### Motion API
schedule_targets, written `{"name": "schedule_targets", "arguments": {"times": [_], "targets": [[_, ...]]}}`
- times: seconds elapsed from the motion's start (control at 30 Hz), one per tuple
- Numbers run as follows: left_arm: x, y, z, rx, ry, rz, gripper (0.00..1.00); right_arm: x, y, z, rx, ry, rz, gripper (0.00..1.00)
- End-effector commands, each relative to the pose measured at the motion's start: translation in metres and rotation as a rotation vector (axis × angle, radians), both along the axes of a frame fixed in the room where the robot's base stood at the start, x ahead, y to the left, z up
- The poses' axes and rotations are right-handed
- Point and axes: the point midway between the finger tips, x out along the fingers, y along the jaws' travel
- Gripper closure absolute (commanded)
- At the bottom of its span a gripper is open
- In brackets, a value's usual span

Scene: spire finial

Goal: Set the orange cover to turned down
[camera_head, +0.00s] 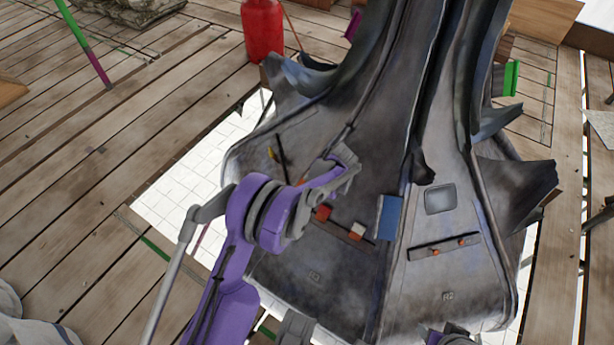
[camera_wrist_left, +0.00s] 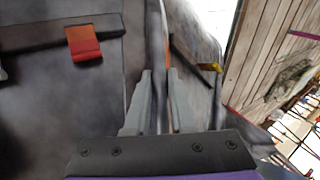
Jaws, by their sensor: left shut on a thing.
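The grey spire finial (camera_head: 390,130) stands in the middle of the head view. My left gripper (camera_head: 335,175) is at its front-left face. In the left wrist view my left gripper (camera_wrist_left: 158,100) has its fingers close together with a narrow orange piece, the orange cover (camera_wrist_left: 172,85), between them. The fingers and wrist hide most of this cover, so its tilt cannot be told. A separate red-orange block (camera_wrist_left: 84,43) sits on a dark rail beside it.
A blue block (camera_head: 389,217) sits right of the rail. The right face carries another rail with orange knobs (camera_head: 461,242). A red canister (camera_head: 263,30) stands behind. Curved fins jut out on both sides. Wooden planks (camera_head: 90,180) at left are mostly clear.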

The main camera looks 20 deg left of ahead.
Motion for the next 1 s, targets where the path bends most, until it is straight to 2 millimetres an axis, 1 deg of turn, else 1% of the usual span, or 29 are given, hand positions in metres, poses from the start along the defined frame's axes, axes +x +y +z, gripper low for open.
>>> {"name": "schedule_targets", "arguments": {"times": [0.03,0.1,0.3,0.6,1.0], "targets": [[0.001,-0.006,-0.005,0.027,-0.015,0.025,1.0,0.001,0.0,-0.004,0.0,0.0,0.0,0.5],[0.001,-0.009,-0.008,0.071,-0.041,0.069,1.0,0.001,0.0,-0.006,0.0,0.0,0.0,0.5],[0.004,-0.015,-0.017,0.194,-0.114,0.196,1.0,0.002,0.0,-0.011,0.0,0.0,0.0,0.5],[0.011,-0.023,-0.031,0.36,-0.214,0.37,1.0,0.003,0.0,-0.014,0.0,-0.001,0.0,0.5],[0.019,-0.027,-0.041,0.493,-0.292,0.509,1.0,0.003,0.0,-0.015,0.0,-0.001,0.0,0.5]]}}
